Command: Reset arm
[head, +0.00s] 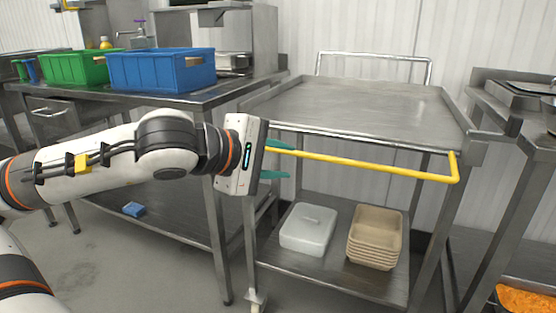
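My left arm reaches in from the left. Its gripper (282,161) has a white and black body and two teal fingers that stand apart, one above the other, so it is open. The fingers point right, at the left end of the cart's yellow handle bar (370,165). The bar's left end is hidden by the gripper, and I cannot tell whether the fingers touch it. My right gripper is not in view.
The steel cart's top (365,104) is empty. Its lower shelf holds a lidded white container (307,228) and stacked tan trays (375,236). Green (75,69) and blue (160,70) bins stand on the left table. Orange food (527,300) shows at the lower right.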

